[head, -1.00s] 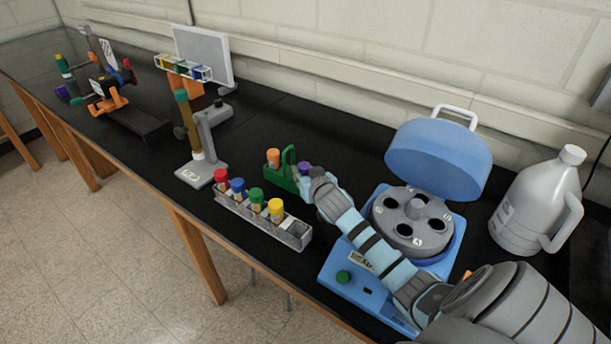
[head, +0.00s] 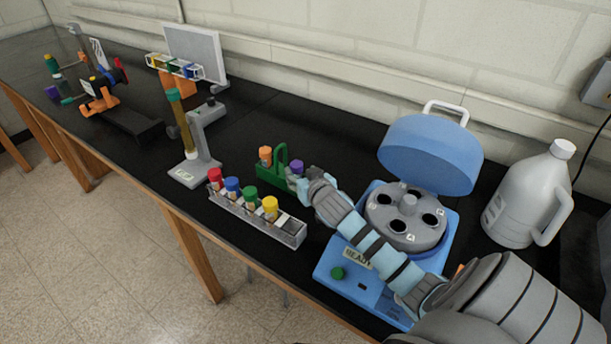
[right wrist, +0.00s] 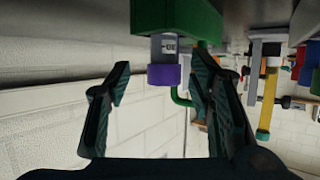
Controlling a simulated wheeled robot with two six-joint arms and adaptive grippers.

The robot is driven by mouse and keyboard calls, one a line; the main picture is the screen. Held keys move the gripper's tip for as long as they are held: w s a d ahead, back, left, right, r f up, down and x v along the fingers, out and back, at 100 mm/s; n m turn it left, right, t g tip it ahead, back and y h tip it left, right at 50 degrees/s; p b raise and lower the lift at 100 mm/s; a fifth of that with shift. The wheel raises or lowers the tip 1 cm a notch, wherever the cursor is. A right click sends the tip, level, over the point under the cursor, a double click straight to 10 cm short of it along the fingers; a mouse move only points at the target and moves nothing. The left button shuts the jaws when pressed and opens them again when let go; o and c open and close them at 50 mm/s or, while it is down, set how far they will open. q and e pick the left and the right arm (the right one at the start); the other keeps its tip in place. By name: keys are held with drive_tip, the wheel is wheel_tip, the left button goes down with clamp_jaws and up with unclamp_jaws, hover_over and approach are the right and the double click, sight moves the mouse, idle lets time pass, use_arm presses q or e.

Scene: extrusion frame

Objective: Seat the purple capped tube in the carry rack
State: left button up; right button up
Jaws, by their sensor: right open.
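The purple capped tube (right wrist: 164,72) stands in the green carry rack (right wrist: 200,18) in the right wrist view, which shows the scene upside down. Its grey body goes into the rack and its purple cap is clear of it. In the head view its purple cap (head: 296,168) is at the right end of the green rack (head: 270,178). My right gripper (right wrist: 165,78) is open, with its fingers apart on either side of the cap and a visible gap to each. In the head view my right gripper (head: 298,183) partly hides the tube's body. My left gripper is not in view.
An orange capped tube (head: 265,155) stands at the rack's other end. A clear rack (head: 262,222) with several capped tubes is in front. The open blue centrifuge (head: 345,266) is to the right, beside a grey jug (head: 528,200). Bare black bench lies behind the rack.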

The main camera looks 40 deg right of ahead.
drive_tip(key=v, duration=0.4)
drive_tip(key=shift+s+a+r, duration=0.1)
drive_tip(key=shift+s+r, duration=0.05)
drive_tip(key=shift+s, duration=0.1)
